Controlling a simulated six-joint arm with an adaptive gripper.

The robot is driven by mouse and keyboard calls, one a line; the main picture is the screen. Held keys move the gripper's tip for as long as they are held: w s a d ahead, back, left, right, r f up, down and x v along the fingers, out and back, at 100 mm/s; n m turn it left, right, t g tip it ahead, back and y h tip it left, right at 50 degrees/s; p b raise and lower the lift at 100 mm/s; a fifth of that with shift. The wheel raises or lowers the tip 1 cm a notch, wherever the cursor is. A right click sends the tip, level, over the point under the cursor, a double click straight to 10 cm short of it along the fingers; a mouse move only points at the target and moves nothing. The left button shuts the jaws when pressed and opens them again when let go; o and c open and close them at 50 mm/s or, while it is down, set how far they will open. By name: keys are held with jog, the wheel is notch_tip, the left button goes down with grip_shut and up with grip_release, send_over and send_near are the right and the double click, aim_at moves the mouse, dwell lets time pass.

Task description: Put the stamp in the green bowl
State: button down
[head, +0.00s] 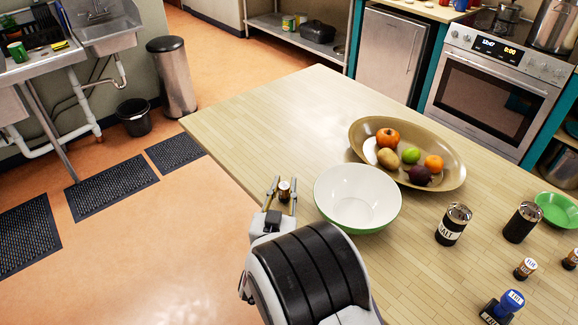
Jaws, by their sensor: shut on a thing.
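My gripper (282,196) is shut on a small brown stamp (284,186) with a pale band, held upright between the fingertips. It is over the table's left edge, left of and apart from a bowl (335,216) that is white inside and green outside. That bowl is empty. A second bowl, green inside (560,209), sits at the right edge of the view, partly cut off. Small brown stamps stand on the right, one here (525,269) and one at the picture edge (571,259). A larger blue-handled stamp (511,302) is at the bottom right.
An oval tan dish (452,158) of fruit stands just behind the white-and-green bowl. A salt shaker (452,227) and a dark shaker (521,224) stand between the two bowls. The wooden table (270,125) is clear at the far left.

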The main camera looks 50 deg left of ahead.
jog(key=shift+x, duration=2.1)
jog(key=shift+x, duration=1.9)
jog(key=shift+f, duration=0.2)
jog(key=c, duration=1.8)
grip_release()
jog(key=shift+f, duration=0.1)
jog(key=shift+v, duration=3.9)
jog(key=shift+o, duration=0.5)
jog(key=shift+f, duration=0.1)
